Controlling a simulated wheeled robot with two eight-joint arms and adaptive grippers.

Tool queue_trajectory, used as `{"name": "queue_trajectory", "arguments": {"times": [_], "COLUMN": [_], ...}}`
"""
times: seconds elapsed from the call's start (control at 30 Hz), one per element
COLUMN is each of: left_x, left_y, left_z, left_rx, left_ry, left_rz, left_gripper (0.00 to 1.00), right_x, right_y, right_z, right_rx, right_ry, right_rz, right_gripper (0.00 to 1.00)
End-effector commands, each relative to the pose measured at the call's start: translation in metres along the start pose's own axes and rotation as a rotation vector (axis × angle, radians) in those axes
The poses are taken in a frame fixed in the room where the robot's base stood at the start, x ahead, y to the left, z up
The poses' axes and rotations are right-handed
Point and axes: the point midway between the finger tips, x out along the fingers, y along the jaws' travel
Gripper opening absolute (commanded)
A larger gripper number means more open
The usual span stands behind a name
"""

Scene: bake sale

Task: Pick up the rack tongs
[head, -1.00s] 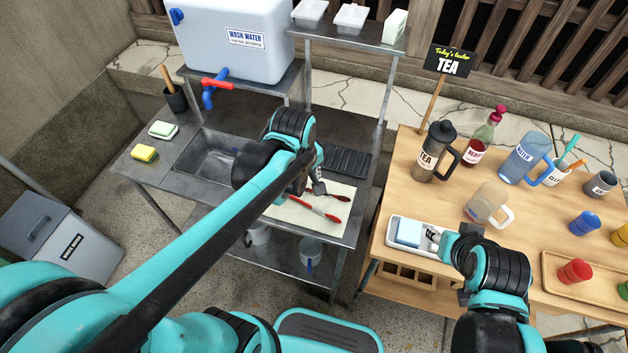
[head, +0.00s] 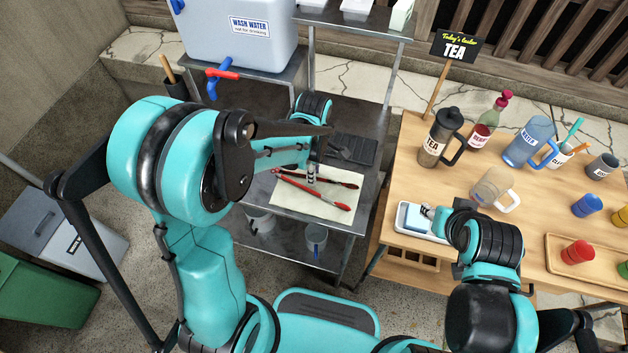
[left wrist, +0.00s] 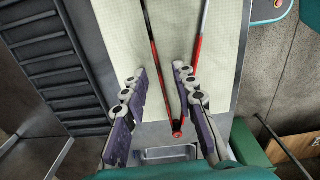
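The rack tongs (head: 318,195) lie open in a V on a cream cloth (head: 285,200) on the metal sink table. Their arms are red with dark parts. In the left wrist view the tongs (left wrist: 155,50) have their joined end low in the picture, between my finger pads or beneath them. My left gripper (head: 311,178) points down over the tongs; its fingers (left wrist: 160,70) are spread with nothing held between them. I cannot tell its exact height above the cloth. My right gripper (head: 427,211) is at the white tray on the wooden table; its fingers are too small to read.
A black ribbed mat (head: 352,149) lies behind the cloth. The wash water tank (head: 240,35) stands at the back left. The wooden table (head: 405,175) on the right holds a tea pitcher (head: 436,140), a blue water jug (head: 525,142) and cups. My left arm hides the sink.

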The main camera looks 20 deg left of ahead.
Motion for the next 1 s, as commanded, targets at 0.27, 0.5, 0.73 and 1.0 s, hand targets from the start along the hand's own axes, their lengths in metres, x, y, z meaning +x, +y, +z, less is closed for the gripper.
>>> {"name": "queue_trajectory", "arguments": {"times": [0.27,0.5,0.73,1.0], "left_x": [0.008,0.008,0.008,-0.009], "left_y": [0.000,0.000,0.000,0.000], "left_z": [0.000,0.000,0.000,0.000], "left_rx": [0.000,0.001,0.001,0.001], "left_ry": [0.000,0.000,0.000,0.000], "left_rz": [0.000,0.000,0.001,0.001], "left_gripper": [0.28,0.00,0.00,0.00], "right_x": [0.002,0.002,0.002,-0.004], "right_y": [0.000,0.000,0.000,0.000], "right_z": [0.002,0.002,0.002,-0.003], "right_rx": [0.000,0.000,0.000,0.000], "right_ry": [0.000,0.000,0.000,0.000], "right_rz": [0.000,0.000,0.000,0.000], "right_gripper": [0.40,0.40,0.40,0.40]}}
